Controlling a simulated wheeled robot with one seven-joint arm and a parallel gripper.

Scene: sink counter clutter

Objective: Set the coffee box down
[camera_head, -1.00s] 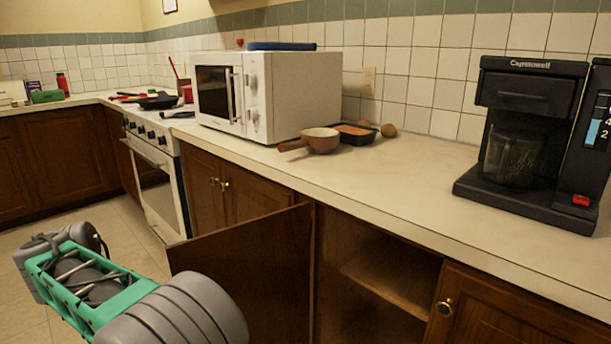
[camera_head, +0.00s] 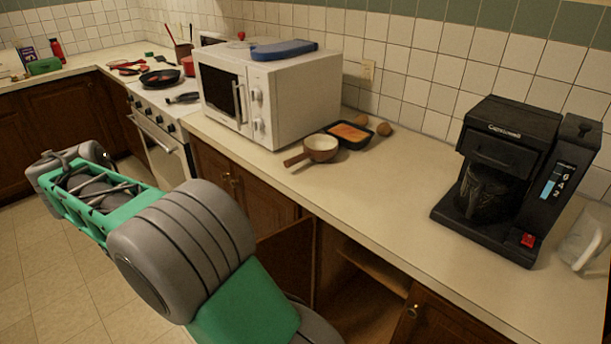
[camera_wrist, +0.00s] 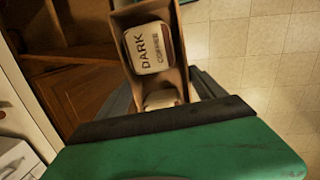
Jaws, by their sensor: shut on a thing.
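The coffee box (camera_wrist: 150,50) is brown with a white label reading "DARK COFFEE" and shows in the wrist view. My gripper (camera_wrist: 165,117) is shut on it; a green part with a dark pad crosses its near end and hides that end. In the wrist view the box is over the floor, beside brown cabinet woodwork, and I see no surface touching it. In the head view my arm shows at lower left, but the box and gripper are not visible there.
The counter (camera_head: 400,187) has clear room between the brown-handled pan (camera_head: 320,148) and the black coffee maker (camera_head: 510,175). A white microwave (camera_head: 290,95) stands left, with an orange-filled tray (camera_head: 349,133) nearby. A cabinet door (camera_head: 285,258) hangs open below. A clear container (camera_head: 583,240) is at right.

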